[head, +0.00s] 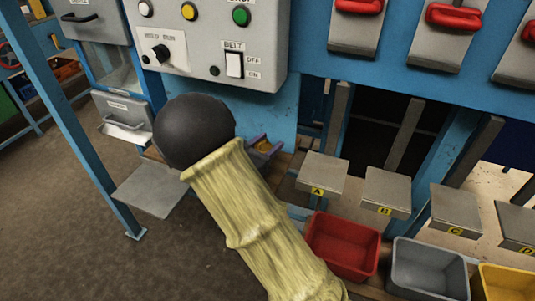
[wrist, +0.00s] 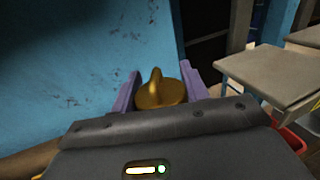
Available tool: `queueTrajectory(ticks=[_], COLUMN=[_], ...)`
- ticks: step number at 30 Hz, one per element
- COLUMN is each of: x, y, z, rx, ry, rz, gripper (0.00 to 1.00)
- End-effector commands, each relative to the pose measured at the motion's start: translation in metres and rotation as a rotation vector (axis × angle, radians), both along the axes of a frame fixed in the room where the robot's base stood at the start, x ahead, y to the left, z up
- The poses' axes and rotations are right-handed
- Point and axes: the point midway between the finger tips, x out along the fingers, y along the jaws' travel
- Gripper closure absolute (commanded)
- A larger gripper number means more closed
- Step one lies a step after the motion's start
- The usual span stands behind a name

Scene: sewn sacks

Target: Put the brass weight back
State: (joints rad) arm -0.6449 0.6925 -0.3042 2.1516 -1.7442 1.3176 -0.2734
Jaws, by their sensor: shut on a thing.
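The brass weight (wrist: 161,94) is a round golden piece with an upright handle, between the two purple fingers of my gripper (wrist: 160,80) in the wrist view. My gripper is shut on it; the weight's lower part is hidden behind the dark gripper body. In the head view my gripper (head: 259,139) is mostly hidden behind my arm, and only a little of the brass weight (head: 264,146) shows. It is in front of the blue panel, left of the plate marked A (head: 322,172). I cannot tell whether the weight touches anything below.
Grey plates B (head: 386,190), C (head: 455,209) and D (head: 517,226) continue to the right. Below are a red bin (head: 341,246), a grey bin (head: 428,270) and a yellow bin (head: 505,283). A control box (head: 212,45) hangs above, and a low grey plate (head: 160,189) is left.

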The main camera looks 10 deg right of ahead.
Motion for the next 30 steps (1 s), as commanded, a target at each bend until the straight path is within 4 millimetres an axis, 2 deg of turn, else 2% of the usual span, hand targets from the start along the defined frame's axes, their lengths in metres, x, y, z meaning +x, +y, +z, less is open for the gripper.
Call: queueTrajectory(ticks=[9, 22, 23, 25, 30], x=[0.000, 0.000, 0.000, 0.000, 0.000], y=[-0.001, 0.000, 0.000, 0.000, 0.000], z=[-0.033, -0.038, -0.039, -0.039, -0.038], rx=[-0.003, -0.003, -0.001, -0.001, -0.001], ry=[-0.002, -0.003, 0.001, 0.001, 0.001], rz=[-0.001, 0.000, 0.000, 0.000, 0.000], gripper=[1.00, 1.00, 0.49, 0.35, 0.33])
